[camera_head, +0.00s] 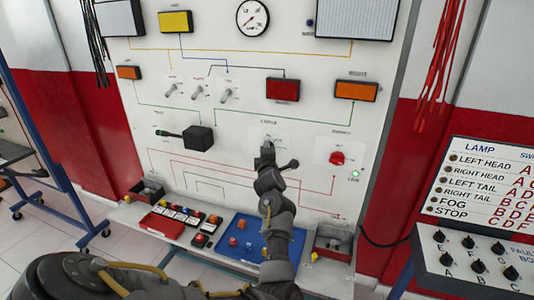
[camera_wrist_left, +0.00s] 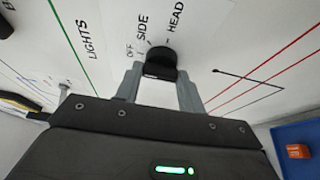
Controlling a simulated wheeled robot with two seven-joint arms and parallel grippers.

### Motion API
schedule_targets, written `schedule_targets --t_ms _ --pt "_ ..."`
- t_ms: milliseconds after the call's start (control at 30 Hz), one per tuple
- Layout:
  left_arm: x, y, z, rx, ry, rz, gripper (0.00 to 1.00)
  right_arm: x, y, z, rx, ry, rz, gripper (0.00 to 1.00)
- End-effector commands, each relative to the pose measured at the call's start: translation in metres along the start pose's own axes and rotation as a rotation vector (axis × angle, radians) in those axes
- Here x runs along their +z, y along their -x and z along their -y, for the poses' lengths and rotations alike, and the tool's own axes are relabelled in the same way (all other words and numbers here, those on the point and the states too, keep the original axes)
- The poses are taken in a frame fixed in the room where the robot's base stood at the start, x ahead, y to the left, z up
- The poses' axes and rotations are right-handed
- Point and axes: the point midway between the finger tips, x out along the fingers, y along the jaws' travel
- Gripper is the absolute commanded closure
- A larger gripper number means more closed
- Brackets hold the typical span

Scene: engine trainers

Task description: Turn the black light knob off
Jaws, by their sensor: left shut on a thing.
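The black light knob (camera_wrist_left: 160,60) sits on the white panel in the left wrist view, beside the printed words OFF, SIDE, HEAD and LIGHTS. My left gripper (camera_wrist_left: 160,72) has one finger on each side of the knob and is shut on it. I cannot clearly tell which word the knob points to. In the head view my left gripper (camera_head: 268,152) is at the panel's lower middle and hides the knob. My right gripper is not in view.
A red knob (camera_head: 337,158) is right of my gripper, and a black box with a lever (camera_head: 198,138) is left. Toggle switches (camera_head: 198,92) are above. A blue tray (camera_head: 225,247) and red tray (camera_head: 162,224) lie on the ledge below. A fault box (camera_head: 470,262) stands right.

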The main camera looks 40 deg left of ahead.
Motion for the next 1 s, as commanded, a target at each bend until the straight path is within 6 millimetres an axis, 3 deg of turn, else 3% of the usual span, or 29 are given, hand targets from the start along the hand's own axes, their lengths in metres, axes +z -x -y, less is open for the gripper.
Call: schedule_targets --t_ms 267,300,467,800,1000 --pt "0.0000 0.0001 0.0006 -0.001 0.003 0.000 0.84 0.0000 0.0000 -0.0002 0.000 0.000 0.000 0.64" --pt "0.0000 0.0001 0.0006 -0.001 0.003 0.000 0.58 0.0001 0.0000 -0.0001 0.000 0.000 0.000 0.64" --pt "-0.0001 0.0001 0.0004 -0.001 0.002 0.000 0.39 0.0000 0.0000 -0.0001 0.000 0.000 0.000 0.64" --pt "-0.0005 0.0000 0.0013 0.015 -0.036 0.000 0.39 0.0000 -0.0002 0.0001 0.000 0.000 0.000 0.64" --pt "-0.0027 -0.0006 0.0068 0.138 -0.343 0.000 0.39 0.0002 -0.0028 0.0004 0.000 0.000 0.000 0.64"
